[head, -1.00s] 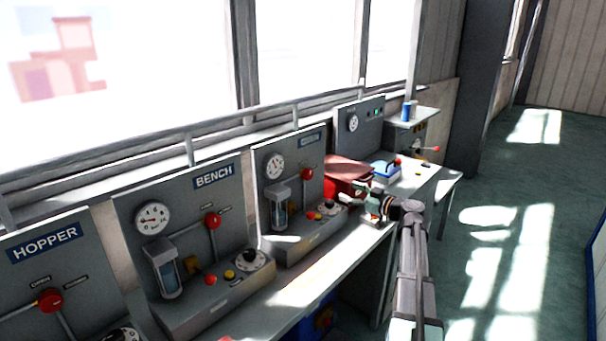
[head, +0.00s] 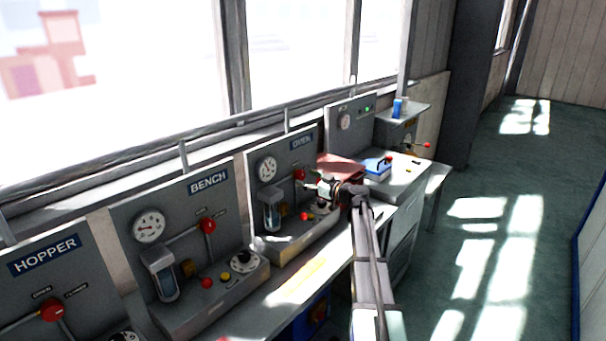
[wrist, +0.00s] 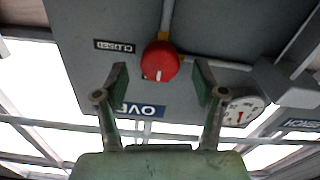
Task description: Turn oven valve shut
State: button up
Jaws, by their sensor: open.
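The oven panel (head: 287,157) is the grey console in the middle of the row, and its OVEN sign also shows upside down in the wrist view (wrist: 141,110). Its red valve knob (head: 299,174) is on the panel face. In the wrist view the red knob (wrist: 160,61) has a white mark and lies ahead of my fingertips, roughly centred between them, with a CLOSED label (wrist: 114,46) to its left. My gripper (wrist: 161,84) is open and empty. In the head view my gripper (head: 322,188) is just right of the knob. Touch cannot be judged.
The bench panel (head: 190,225) and hopper panel (head: 45,270) stand to the left, each with a red knob. A red box (head: 340,165) and a blue object (head: 376,165) lie beyond my arm. The floor on the right is clear.

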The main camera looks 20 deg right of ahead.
jog(key=shift+x, duration=1.15)
jog(key=c, duration=1.1)
jog(key=shift+c, duration=0.2)
